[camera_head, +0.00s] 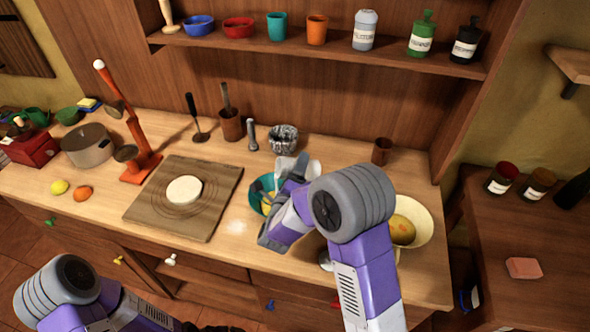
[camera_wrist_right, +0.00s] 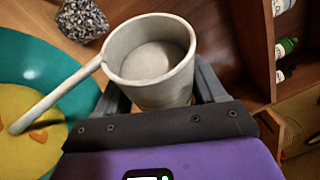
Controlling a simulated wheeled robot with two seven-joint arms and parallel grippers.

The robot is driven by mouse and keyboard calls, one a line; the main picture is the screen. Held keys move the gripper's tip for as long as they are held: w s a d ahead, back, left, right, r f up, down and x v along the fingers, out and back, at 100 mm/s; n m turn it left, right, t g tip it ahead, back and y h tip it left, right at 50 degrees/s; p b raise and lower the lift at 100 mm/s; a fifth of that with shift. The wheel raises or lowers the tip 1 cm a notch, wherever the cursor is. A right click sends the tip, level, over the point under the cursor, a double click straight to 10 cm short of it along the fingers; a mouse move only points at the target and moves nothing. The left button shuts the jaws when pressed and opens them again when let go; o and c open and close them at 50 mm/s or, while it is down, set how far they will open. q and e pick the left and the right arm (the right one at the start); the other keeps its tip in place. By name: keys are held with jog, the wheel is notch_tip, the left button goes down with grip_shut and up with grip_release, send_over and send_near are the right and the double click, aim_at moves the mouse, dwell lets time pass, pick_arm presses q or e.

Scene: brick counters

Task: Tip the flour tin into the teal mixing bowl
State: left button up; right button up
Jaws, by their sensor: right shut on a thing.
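My right gripper (camera_wrist_right: 160,100) is shut on a pale grey-white tin (camera_wrist_right: 150,50) with a long thin handle. In the right wrist view its open mouth faces the camera, and a pale surface shows inside; I cannot tell if that is flour. The handle reaches left across the teal mixing bowl (camera_wrist_right: 70,70). The bowl holds something yellow with orange patches. In the head view the bowl (camera_head: 256,200) sits left of my right gripper (camera_head: 297,178), which hides part of it and the tin. Only my left arm shows, at the lower left, not its gripper.
A speckled grey pot (camera_head: 283,138) stands just behind. A cream bowl (camera_head: 420,235) with orange contents is to the right, and a brown cup (camera_head: 381,150) behind it. A wooden board (camera_head: 150,213) with a pale disc (camera_head: 184,191) lies left. A shelf (camera_head: 330,48) overhangs the back.

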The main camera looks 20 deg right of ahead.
jog(key=shift+a+r+n+t+p, duration=0.15)
jog(key=shift+r+n+t+p, duration=0.2)
jog(key=shift+n, duration=0.55)
jog(key=shift+w+a+r+n+t+p, duration=0.15)
jog(key=shift+r+n+t+p, duration=0.1)
jog(key=shift+n+p, duration=0.25)
jog(key=shift+s+a+r+n+t+p, duration=0.1)
jog(key=shift+r+n+t+p, duration=0.15)
jog(key=shift+n, duration=0.45)
jog(key=shift+w+a+r+n+t+p, duration=0.15)
jog(key=shift+n+t+p, duration=0.2)
jog(key=shift+n, duration=0.25)
jog(key=shift+s+a+r+n+t+p, duration=0.1)
jog(key=shift+n+t+p, duration=0.1)
jog(key=shift+n+p, duration=0.3)
